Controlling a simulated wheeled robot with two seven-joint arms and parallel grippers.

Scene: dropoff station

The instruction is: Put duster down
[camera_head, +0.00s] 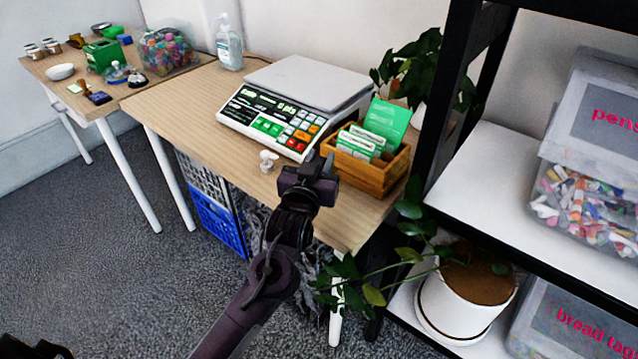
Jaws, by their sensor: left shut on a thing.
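My left gripper (312,172) is at the front edge of the near table, in front of the wooden box. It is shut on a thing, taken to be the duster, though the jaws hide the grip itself. A grey shaggy mass (312,268), which looks like the duster's head, shows below the tabletop behind my left arm. The arm hides much of it, and I cannot tell whether it hangs from the jaws or rests on something. A small white knob-like piece (268,161) shows left of the gripper; I cannot tell whether it belongs to the duster. My right gripper is not in view.
The near table (190,112) holds a scale (300,98), a wooden card box (372,172) and a pump bottle (229,48). Bare tabletop lies left of the scale. A blue crate (218,222) stands underneath. A black-framed shelf (490,190) and potted plant (468,300) flank the right.

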